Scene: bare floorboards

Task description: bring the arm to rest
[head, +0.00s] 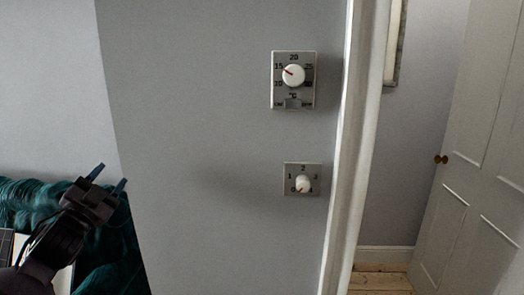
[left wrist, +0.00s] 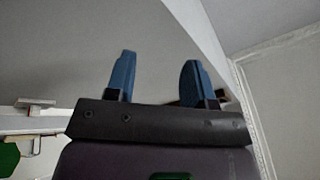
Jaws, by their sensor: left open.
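My left gripper (head: 108,179) is at the lower left of the head view, with two blue fingertips apart and nothing between them. It is left of the wall controls and apart from them. In the left wrist view the gripper (left wrist: 160,80) is open and empty, with pale wall and ceiling behind it. My right gripper is in neither view.
A thermostat-like dial panel (head: 307,93) and a smaller dial panel (head: 288,191) are on the grey wall. A white door frame (head: 352,150) and a panelled door (head: 470,170) stand at the right. Dark teal fabric (head: 118,245) lies behind my left arm.

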